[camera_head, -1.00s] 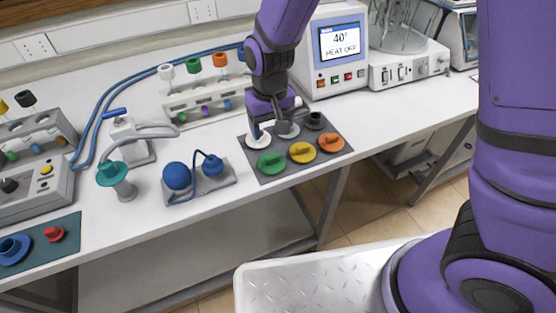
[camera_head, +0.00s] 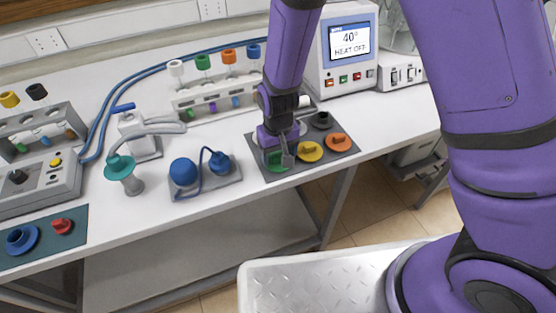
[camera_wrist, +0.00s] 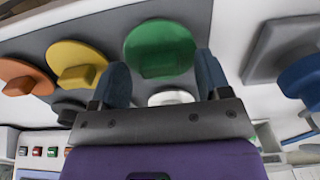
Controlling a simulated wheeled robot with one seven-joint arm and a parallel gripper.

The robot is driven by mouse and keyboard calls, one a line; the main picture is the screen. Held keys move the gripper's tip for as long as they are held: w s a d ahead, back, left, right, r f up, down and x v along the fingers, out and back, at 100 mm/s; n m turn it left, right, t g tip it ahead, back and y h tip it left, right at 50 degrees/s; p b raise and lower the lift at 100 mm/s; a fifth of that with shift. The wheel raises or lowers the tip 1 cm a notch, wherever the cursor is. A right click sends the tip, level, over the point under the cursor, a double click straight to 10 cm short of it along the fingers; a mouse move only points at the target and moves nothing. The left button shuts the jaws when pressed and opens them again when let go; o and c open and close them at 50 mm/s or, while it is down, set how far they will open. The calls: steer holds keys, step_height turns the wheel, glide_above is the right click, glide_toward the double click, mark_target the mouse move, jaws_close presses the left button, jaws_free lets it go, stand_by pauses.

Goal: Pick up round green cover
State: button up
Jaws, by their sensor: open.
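The round green cover (camera_head: 276,166) lies on a dark grey mat (camera_head: 262,174), at its near left corner. In the wrist view the green cover (camera_wrist: 160,46) shows as a disc with a raised grip block, just beyond my fingertips. My gripper (camera_head: 280,157) is open and points down over the green cover, partly hiding it in the head view. In the wrist view my gripper's two fingers (camera_wrist: 160,78) stand apart on either side of the grip block. I cannot tell whether they touch it.
On the mat sit a yellow cover (camera_head: 310,151), an orange cover (camera_head: 338,142) and a black one (camera_head: 322,119). A white cover (camera_wrist: 171,97) shows behind my fingers. A stand with a blue bulb (camera_head: 184,171) is to the left. The heater box (camera_head: 345,60) stands behind.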

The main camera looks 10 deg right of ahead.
steer(key=shift+f, duration=0.25)
steer(key=c, duration=1)
steer(key=shift+r, duration=0.1)
